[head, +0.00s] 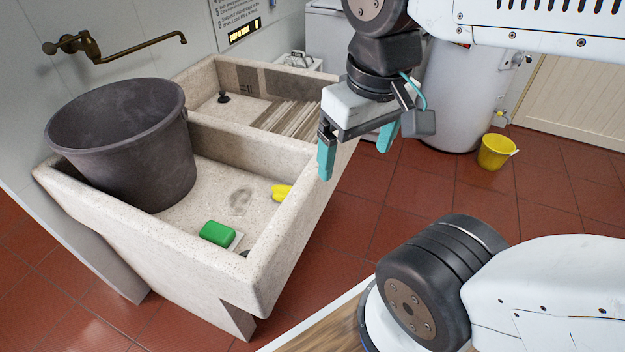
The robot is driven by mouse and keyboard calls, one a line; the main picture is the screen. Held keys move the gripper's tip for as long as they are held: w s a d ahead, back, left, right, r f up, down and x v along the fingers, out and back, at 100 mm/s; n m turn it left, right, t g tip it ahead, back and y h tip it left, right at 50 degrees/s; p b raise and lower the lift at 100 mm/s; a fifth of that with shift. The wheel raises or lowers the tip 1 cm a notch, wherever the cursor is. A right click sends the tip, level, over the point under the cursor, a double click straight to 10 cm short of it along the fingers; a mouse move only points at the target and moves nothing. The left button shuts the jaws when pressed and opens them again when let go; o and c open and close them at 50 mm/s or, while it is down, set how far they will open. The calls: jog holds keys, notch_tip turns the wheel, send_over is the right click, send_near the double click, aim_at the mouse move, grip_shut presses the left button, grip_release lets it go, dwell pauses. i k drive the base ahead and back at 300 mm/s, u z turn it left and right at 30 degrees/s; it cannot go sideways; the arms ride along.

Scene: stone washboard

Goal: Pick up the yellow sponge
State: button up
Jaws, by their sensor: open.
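A small yellow thing, which looks like the sponge (282,191), lies inside the near basin of the stone washboard (262,262), against its right wall. The wall's rim hides part of it. My gripper (356,155) is open and empty, with its teal fingers pointing down. In the picture it is above and to the right of the sponge, past the basin's right rim. It is apart from the sponge.
A large dark bucket (125,150) stands in the left of the basin. A green block (217,233) lies near the front. A brass tap (85,45) juts from the wall. A yellow bucket (495,151) stands on the red floor.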

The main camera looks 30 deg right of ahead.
aim_at(280, 191)
jog(key=z, duration=0.1)
jog(key=k, duration=1.05)
jog(key=z, duration=1.05)
jog(key=i, duration=1.35)
jog(key=u, duration=0.95)
jog(key=i, duration=0.3)
jog(key=u, duration=0.2)
